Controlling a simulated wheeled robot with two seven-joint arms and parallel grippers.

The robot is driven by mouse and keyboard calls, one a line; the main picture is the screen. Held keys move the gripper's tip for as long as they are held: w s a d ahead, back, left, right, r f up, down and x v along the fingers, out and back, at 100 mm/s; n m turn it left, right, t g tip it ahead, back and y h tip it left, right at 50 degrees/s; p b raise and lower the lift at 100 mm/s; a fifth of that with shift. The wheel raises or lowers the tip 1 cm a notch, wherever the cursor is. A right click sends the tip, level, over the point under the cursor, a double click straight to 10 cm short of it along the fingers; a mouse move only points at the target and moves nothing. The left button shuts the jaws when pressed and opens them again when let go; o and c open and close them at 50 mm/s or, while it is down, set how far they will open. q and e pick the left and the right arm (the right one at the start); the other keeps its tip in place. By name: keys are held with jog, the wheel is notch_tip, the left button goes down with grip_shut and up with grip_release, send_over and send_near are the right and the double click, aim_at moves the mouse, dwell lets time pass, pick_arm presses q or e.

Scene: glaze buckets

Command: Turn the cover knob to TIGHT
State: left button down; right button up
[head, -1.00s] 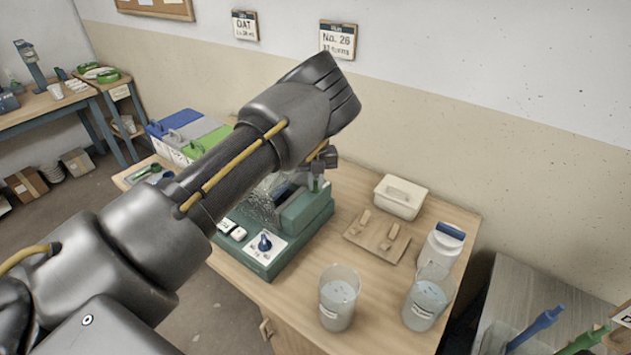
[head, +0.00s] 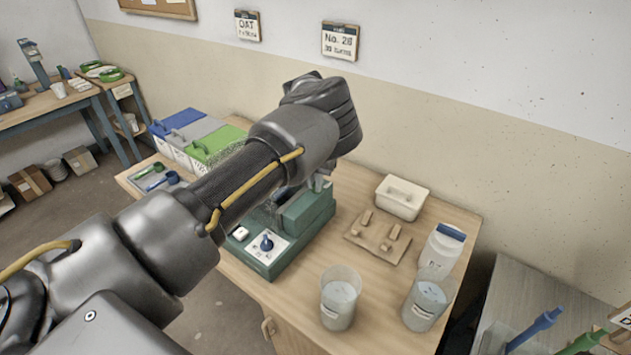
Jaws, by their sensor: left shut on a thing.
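The green machine (head: 290,258) stands on the wooden table, with a clear cover over its middle, partly hidden by my arm. Its white front panel carries a blue pointer knob (head: 266,243), which nothing touches. My left gripper (head: 318,184) points down at the top of the machine's raised green block (head: 307,213), mostly hidden behind my wrist. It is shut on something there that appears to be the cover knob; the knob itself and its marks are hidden. My right gripper is not in view.
Two clear buckets (head: 340,300) (head: 426,302) stand at the table's front right. Behind them are a jar with a blue lid (head: 442,246), a wooden board (head: 382,238) and a white tub (head: 401,198). Blue, grey and green-lidded bins (head: 212,142) stand at the back left.

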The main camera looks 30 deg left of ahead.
pick_arm(q)
jog(key=shift+w+a+r+m, duration=0.1)
jog(key=shift+a+m, duration=0.05)
jog(key=shift+m, duration=0.65)
jog(key=c, duration=1.6)
grip_release()
jog(key=shift+o, duration=0.8)
